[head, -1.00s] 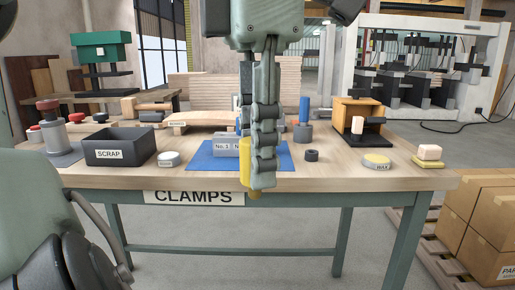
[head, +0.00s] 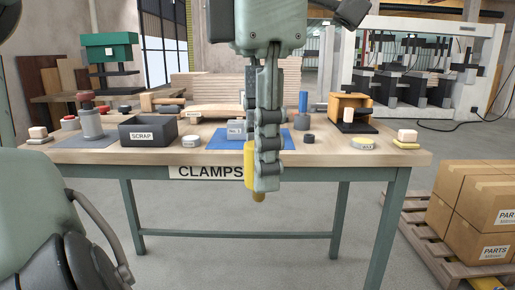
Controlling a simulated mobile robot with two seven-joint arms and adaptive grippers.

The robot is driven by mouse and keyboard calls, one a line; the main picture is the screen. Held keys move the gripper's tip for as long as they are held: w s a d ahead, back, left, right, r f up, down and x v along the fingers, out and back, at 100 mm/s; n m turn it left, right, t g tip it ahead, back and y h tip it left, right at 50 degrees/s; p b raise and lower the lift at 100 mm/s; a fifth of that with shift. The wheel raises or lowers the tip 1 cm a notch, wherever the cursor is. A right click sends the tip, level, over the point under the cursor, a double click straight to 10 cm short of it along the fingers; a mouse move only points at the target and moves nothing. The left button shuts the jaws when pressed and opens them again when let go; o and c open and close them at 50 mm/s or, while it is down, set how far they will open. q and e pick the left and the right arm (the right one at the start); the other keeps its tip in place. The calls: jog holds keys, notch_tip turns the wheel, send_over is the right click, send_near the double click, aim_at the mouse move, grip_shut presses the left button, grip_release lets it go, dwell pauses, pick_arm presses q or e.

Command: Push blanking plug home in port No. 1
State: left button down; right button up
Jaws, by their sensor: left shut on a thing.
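My left gripper (head: 265,185) hangs in the middle of the head view, in front of the workbench. It is shut on a yellow cylindrical piece (head: 250,165) with a narrower tip pointing down. I cannot tell for sure whether this is the blanking plug. A grey metal block (head: 235,128) with a "No. 1" label sits on a blue mat (head: 222,142) behind the gripper. The gripper hides the block's right part, and its port opening is not clear. The yellow piece looks apart from the block. My right gripper is not in view.
The workbench (head: 110,154) also holds a black SCRAP bin (head: 143,137), round tins, a dark ring (head: 308,138), a blue-topped piece (head: 303,103) and an orange-brown stand (head: 350,108). Cardboard boxes (head: 480,205) stand on a pallet at the right. The floor before the bench is clear.

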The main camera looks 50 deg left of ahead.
pick_arm(q)
jog(key=w+d+f+m, duration=0.3)
jog(key=w+f+m, duration=0.8)
jog(key=f+m, duration=0.45)
jog(key=w+d+f+m, duration=0.4)
jog(key=w+f+m, duration=0.7)
jog(key=f+m, duration=0.45)
jog(key=a+r+n, duration=0.2)
jog(key=a+r, duration=0.1)
jog(key=a, duration=0.8)
jog(key=a+r+n, duration=0.3)
jog(key=a, duration=0.7)
jog(key=s+a+f+n, duration=0.2)
jog(key=s+a+f, duration=0.3)
jog(key=s+a, duration=0.2)
jog(key=shift+s+a+f+n, duration=0.15)
jog(key=shift+a+n, duration=0.05)
jog(key=shift+n, duration=0.2)
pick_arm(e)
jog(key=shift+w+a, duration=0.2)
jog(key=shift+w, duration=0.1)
pick_arm(q)
jog(key=shift+d, duration=0.1)
